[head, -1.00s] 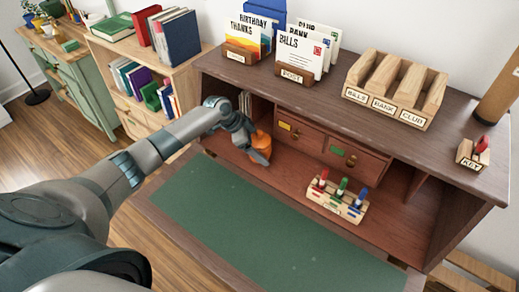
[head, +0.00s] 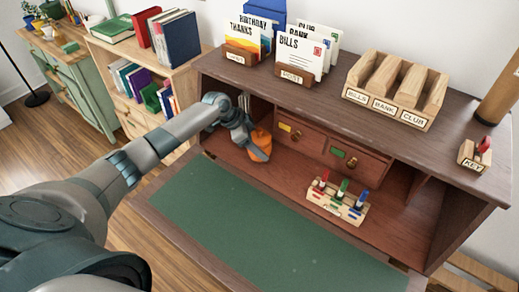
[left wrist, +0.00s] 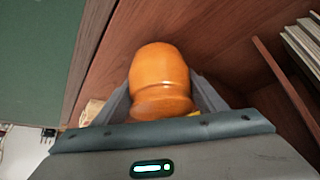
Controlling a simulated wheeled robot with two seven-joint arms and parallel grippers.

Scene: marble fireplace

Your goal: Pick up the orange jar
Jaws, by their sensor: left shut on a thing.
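The orange jar (head: 262,139) stands inside the desk's left compartment, partly hidden behind my left gripper (head: 258,150) in the head view. In the left wrist view the jar (left wrist: 160,78) sits between the two fingers of my left gripper (left wrist: 163,95), which are shut on its sides. The head view does not show clearly whether the jar touches the compartment floor. My right gripper is in neither view.
Two small drawers (head: 298,137) are just right of the jar. A rack with red, green and blue stamps (head: 337,200) stands on the right of the desk. The green writing mat (head: 250,225) is bare. Letter holders (head: 290,75) and a wooden sorter (head: 396,90) are on top.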

